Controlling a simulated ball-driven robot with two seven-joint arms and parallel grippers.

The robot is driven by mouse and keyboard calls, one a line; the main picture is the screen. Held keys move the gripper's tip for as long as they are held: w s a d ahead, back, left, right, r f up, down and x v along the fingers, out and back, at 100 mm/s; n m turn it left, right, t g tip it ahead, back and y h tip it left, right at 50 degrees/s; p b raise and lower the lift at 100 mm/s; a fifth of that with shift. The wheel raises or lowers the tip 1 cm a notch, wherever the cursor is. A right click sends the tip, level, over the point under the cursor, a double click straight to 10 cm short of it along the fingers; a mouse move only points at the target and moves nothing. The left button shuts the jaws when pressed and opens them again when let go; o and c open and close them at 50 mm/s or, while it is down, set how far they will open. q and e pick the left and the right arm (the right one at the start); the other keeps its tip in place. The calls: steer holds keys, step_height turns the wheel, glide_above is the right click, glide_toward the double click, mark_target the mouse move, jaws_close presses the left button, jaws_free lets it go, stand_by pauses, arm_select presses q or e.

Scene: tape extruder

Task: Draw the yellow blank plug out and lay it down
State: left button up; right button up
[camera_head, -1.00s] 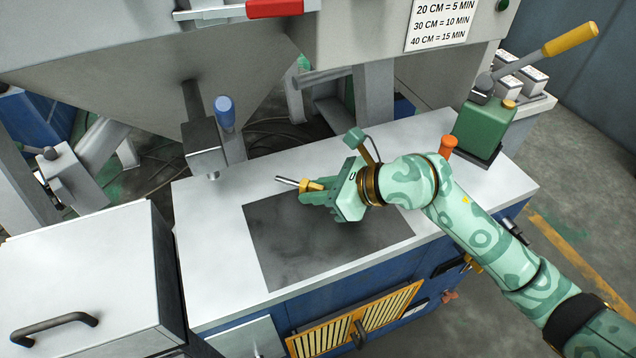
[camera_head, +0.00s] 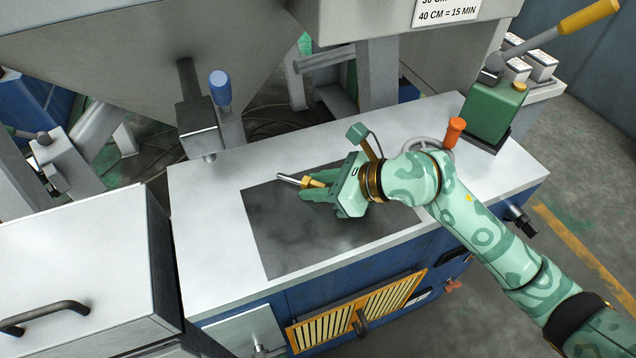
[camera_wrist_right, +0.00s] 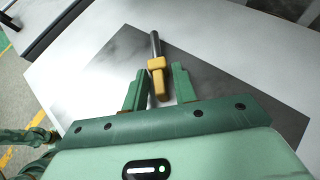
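The yellow blank plug (camera_head: 312,182), a grey metal rod with a yellow handle, is out over the dark plate on the white bench top, its rod pointing left. In the right wrist view the plug (camera_wrist_right: 156,65) lies between the fingers. My right gripper (camera_head: 322,188) is low over the plate. Its fingers (camera_wrist_right: 159,80) are spread, with a visible gap at the handle's right side; contact on the left side is unclear. The plug appears to lie on the plate or just above it; I cannot tell exactly. My left gripper is not in view.
The dark plate (camera_head: 300,250) has bare room in front of the gripper. A grey block with a blue-knobbed lever (camera_head: 220,88) stands behind left. An orange knob (camera_head: 455,130) and a green lever box (camera_head: 490,115) stand right. A handled metal cover (camera_head: 80,260) fills the front left.

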steer(key=shift+o, duration=0.8)
steer(key=shift+f, duration=0.1)
steer(key=shift+s, duration=0.1)
arm_select(q)
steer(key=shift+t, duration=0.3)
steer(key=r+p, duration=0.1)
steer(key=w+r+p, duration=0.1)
steer(key=p, duration=0.1)
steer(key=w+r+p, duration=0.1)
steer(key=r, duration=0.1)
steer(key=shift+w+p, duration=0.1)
steer(key=shift+p, duration=0.3)
arm_select(e)
steer(key=v, duration=1.6)
steer(key=shift+r, duration=0.3)
